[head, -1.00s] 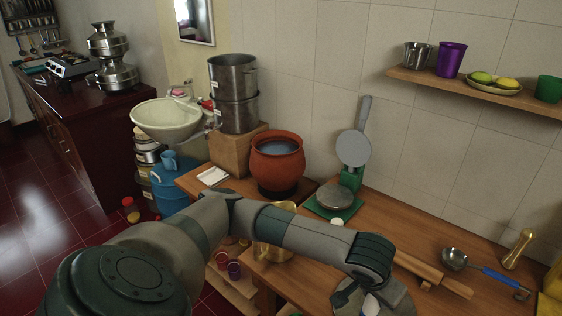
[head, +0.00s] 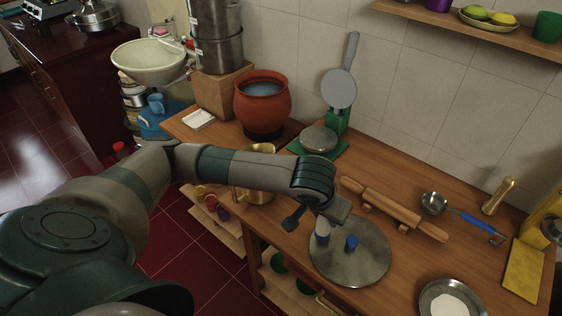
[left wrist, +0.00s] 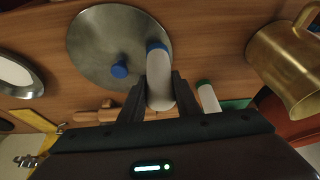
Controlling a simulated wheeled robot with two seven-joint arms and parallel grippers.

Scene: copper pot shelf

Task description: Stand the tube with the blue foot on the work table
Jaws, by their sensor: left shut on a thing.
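The white tube (head: 323,228) has a blue foot (head: 322,239) at its lower end and looks roughly upright. My left gripper (head: 318,217) is shut on it; the left wrist view shows the white tube (left wrist: 159,85) between both dark fingers. The foot overlaps the round metal disc (head: 345,268) in view; I cannot tell whether it touches. The disc has a blue knob (head: 351,243) and lies on the wooden work table (head: 400,262). A second white tube with a green end (left wrist: 208,96) shows beside my fingers in the left wrist view. My right gripper is out of view.
A brass pot (head: 258,187) stands left of my gripper. A rolling pin (head: 390,208) lies behind the disc, a ladle (head: 434,203) further right. A metal plate with white contents (head: 450,300) is at the front right.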

